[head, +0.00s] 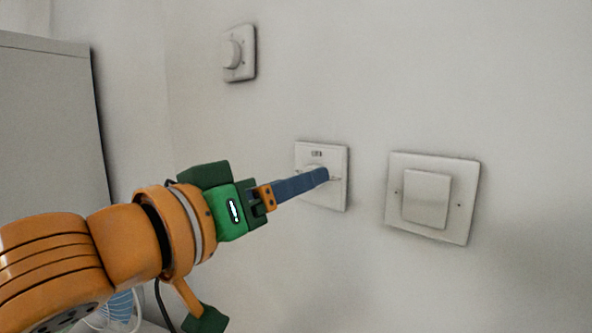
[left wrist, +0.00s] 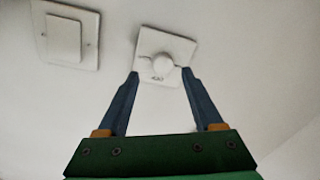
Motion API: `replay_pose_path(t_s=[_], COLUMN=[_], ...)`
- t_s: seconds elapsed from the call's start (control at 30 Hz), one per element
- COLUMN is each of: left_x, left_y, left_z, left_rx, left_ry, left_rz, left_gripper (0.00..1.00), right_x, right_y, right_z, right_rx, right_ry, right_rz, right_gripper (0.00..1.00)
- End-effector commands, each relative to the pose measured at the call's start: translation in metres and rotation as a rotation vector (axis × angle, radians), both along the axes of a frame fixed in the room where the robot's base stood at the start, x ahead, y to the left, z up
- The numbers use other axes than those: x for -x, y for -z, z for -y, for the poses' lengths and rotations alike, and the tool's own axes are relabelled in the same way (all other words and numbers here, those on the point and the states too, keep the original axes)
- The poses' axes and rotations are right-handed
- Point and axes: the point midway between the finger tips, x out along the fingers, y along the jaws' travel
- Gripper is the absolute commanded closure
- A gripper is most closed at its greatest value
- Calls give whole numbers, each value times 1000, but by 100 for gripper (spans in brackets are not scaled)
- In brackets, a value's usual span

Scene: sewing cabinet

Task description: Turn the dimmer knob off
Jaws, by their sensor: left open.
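A square white plate with a round knob (head: 335,196) is on the wall in the middle of the head view, with small dark lettering above the knob. My left gripper (head: 322,176) reaches it from the left, and its blue fingers hide most of the knob. In the left wrist view the round white knob (left wrist: 163,64) shows on its tilted plate. My open left gripper (left wrist: 162,73) has one fingertip on each side of the knob; I cannot tell whether they touch it. My right gripper is not in view.
A wide rocker switch (head: 426,198) is on the wall to the right, also in the left wrist view (left wrist: 63,37). Another plate with a round knob (head: 238,53) is higher at left. A grey cabinet (head: 50,125) stands at far left. Bare wall lies between the plates.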

Motion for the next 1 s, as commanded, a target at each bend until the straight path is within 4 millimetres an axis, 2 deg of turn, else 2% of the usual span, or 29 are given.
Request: replay_pose_path(t_s=[0.03,0.17,0.4,0.43,0.47,0.67,0.7,1.0], left_x=[-7,-20,-22,-22,-22,-22,-22,-22], left_y=[-2,-1,0,0,0,0,0,1], left_z=[5,14,16,16,16,16,16,15], left_rx=[0,1,2,2,2,3,3,26], left_ry=[1,0,0,0,0,0,0,1], left_rz=[-6,-5,-3,-3,-3,-3,-3,-24], left_gripper=[32,32,32,35,43,97,100,100], right_x=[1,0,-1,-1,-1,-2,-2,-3], right_y=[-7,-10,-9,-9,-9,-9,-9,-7], right_z=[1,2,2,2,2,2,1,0], right_rx=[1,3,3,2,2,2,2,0], right_ry=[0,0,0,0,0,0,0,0], right_rz=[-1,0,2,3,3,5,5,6], right_gripper=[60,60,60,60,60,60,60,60])
